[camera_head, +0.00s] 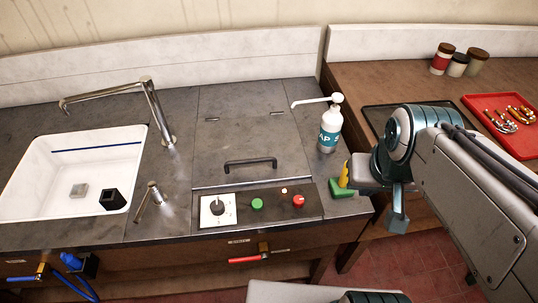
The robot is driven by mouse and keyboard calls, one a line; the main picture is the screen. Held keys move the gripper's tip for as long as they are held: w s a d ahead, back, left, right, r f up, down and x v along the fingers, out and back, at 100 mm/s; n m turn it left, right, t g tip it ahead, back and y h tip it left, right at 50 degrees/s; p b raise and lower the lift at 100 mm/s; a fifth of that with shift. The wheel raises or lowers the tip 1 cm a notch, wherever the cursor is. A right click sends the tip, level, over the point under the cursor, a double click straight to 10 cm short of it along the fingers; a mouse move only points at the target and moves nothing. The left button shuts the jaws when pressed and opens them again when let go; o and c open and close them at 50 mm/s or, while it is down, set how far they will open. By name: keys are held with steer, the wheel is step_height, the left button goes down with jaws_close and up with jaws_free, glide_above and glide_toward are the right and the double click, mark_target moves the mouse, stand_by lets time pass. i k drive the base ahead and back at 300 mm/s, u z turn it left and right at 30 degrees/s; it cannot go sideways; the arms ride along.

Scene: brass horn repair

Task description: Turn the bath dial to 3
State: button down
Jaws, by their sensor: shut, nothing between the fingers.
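The bath dial (217,207) is a dark round knob on a white square plate, at the left end of the control panel on the worktop's front. Its marks are too small to read, so I cannot tell its setting. My gripper (398,221) is shut and empty. It hangs off to the right of the panel, past the worktop's right end, well apart from the dial. Nothing hides the dial.
Beside the dial are a green button (257,204), a small lamp and a red button (298,201). A lid with a black handle (250,163) lies behind. A soap bottle (330,125) and green sponge (345,190) stand right; a white sink (40,180) and tap are left.

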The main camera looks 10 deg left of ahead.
mark_target(217, 206)
steer(key=u, duration=1.55)
steer(key=k, duration=0.5)
steer(key=z, duration=0.7)
steer(key=i, duration=0.4)
steer(key=u, duration=0.25)
